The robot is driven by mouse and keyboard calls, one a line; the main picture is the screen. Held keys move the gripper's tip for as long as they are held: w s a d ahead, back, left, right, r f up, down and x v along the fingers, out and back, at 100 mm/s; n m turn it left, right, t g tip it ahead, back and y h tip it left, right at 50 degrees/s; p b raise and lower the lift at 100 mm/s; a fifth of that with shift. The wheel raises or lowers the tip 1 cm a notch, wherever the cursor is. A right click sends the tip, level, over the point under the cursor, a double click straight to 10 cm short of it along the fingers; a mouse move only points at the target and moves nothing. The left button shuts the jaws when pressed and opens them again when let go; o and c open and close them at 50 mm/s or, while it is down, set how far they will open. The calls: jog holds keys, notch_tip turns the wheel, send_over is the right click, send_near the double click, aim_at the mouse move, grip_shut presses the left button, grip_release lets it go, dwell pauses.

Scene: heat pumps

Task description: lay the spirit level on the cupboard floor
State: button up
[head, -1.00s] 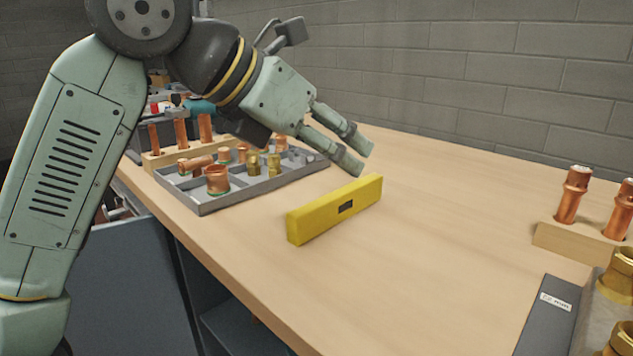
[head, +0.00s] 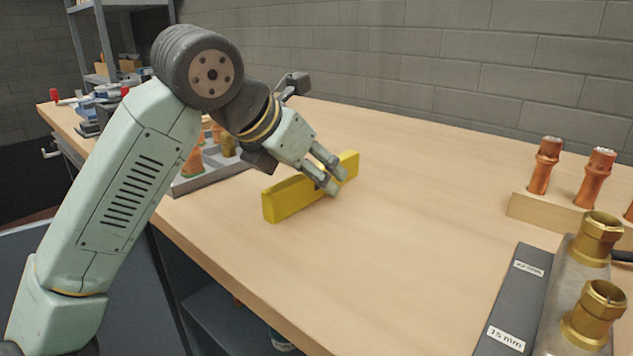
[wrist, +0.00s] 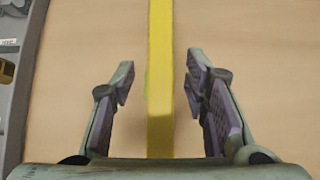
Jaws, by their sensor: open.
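The yellow spirit level (head: 287,199) stands on its long narrow edge on the wooden bench top. My gripper (head: 333,174) is open at the level, its fingers hiding part of the level's near face in the head view. In the wrist view, the level (wrist: 160,75) runs up the picture between the two spread fingers of my gripper (wrist: 163,100), with a gap on each side. The cupboard under the bench shows an open dark inside with a grey floor (head: 215,315); much of it is hidden by the bench edge and my arm.
A grey tray of fittings (head: 205,180) sits behind my arm, left of the level. At right are a wooden block with copper pipes (head: 545,208), a dark labelled strip (head: 515,300) and brass fittings (head: 597,240). The bench top (head: 420,200) between is clear.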

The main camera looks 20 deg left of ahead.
jog(key=shift+w+f, duration=0.15)
jog(key=shift+c, duration=0.4)
grip_shut()
